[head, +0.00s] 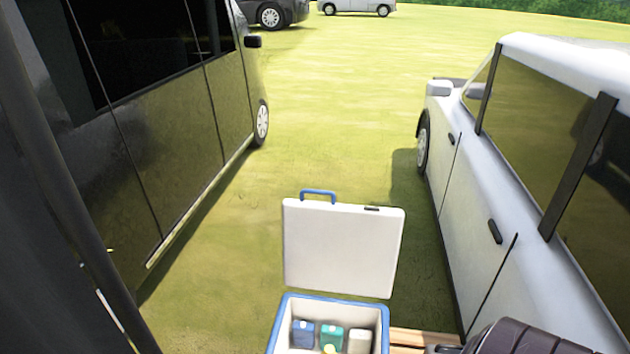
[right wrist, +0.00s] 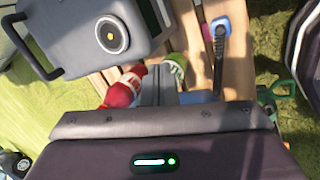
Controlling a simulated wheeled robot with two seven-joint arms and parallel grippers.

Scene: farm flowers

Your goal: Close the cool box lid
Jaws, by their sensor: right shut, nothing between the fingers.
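The cool box (head: 384,340) is at the bottom centre of the head view, with a blue rim and white inside; its lower part is cut off by the frame edge. Its white lid (head: 340,250) stands open and upright behind it, with a blue handle (head: 318,194) on the top edge. Several small packs, blue, green and pale, are inside. My right gripper (right wrist: 168,84) shows in the right wrist view, shut and empty above wooden slats. My right arm enters the head view at the bottom right, beside the box; its fingers are hidden there. My left gripper is not in view.
Wooden slats (head: 425,342) lie right of the box. In the right wrist view, a grey box with a dark handle (right wrist: 85,35), a red bottle (right wrist: 122,90) and a blue-ended tool (right wrist: 220,30) surround the gripper. A dark van (head: 170,130) and a white car (head: 480,200) flank the grass.

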